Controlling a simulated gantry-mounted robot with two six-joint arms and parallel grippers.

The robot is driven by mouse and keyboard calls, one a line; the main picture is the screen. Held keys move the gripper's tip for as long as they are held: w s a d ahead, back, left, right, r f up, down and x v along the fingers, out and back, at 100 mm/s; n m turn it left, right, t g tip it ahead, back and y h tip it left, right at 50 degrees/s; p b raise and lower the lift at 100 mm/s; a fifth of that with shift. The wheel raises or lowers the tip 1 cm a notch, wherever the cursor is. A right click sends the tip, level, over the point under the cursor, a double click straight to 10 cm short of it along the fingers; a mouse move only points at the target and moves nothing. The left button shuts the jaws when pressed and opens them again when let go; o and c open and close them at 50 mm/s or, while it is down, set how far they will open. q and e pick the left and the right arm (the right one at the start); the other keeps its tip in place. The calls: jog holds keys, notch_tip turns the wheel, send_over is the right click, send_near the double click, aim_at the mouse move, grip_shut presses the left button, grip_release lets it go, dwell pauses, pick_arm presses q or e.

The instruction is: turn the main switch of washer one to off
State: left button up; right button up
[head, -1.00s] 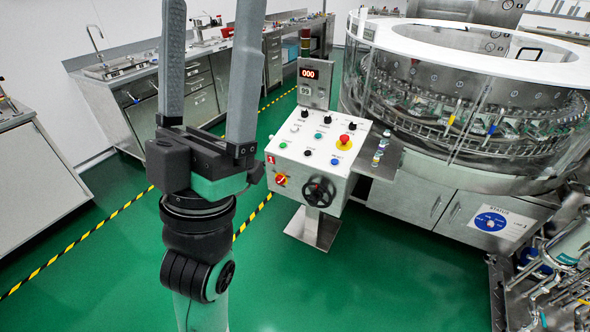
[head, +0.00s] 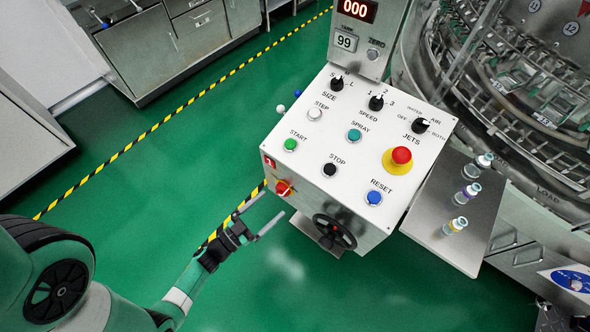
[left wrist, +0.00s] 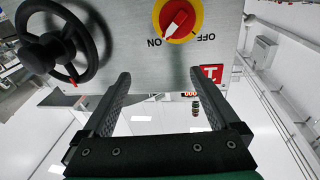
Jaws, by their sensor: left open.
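The main switch (head: 284,188) is a red knob on a yellow disc, on the front face of the white control box (head: 345,160) of washer one. In the left wrist view, the switch (left wrist: 178,20) shows upside down, with ON and OFF labels. Its red handle is diagonal, with its lower-left end towards ON. A red plate marked 1 (left wrist: 211,73) is beside it. My left gripper (head: 272,203) is open and empty, just in front of the switch and apart from it. In the left wrist view, its fingertips (left wrist: 160,73) lie below the switch. My right gripper is not seen.
A black handwheel (head: 335,232) is on the same face, to the right of the switch. Buttons, selector knobs and a red emergency stop (head: 401,156) cover the top. A steel shelf (head: 430,225) with small vials is at the right. The green floor at left is clear.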

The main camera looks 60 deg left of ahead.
aim_at(279, 194)
pick_arm(q)
jog(key=s+d+f+n+g+y+b, duration=0.1)
jog(key=s+f+n+g+y, duration=0.15)
jog(key=s+f, duration=0.3)
jog(key=shift+t, duration=0.25)
jog(key=b+x, duration=0.1)
jog(key=x, duration=0.2)
jog(key=b+x, duration=0.2)
jog(key=x, duration=0.2)
jog(key=b+x, duration=0.1)
jog(key=x, duration=0.3)
jog(key=shift+s+a+r+b, duration=0.1)
jog(key=shift+a+r+b, duration=0.1)
jog(key=shift+r+b, duration=0.1)
jog(key=shift+w+a, duration=0.2)
jog(key=shift+w, duration=0.3)
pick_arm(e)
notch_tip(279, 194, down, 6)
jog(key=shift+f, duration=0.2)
pick_arm(q)
jog(key=shift+c, duration=0.2)
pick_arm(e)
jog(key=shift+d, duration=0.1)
pick_arm(q)
jog(key=c, duration=1.3)
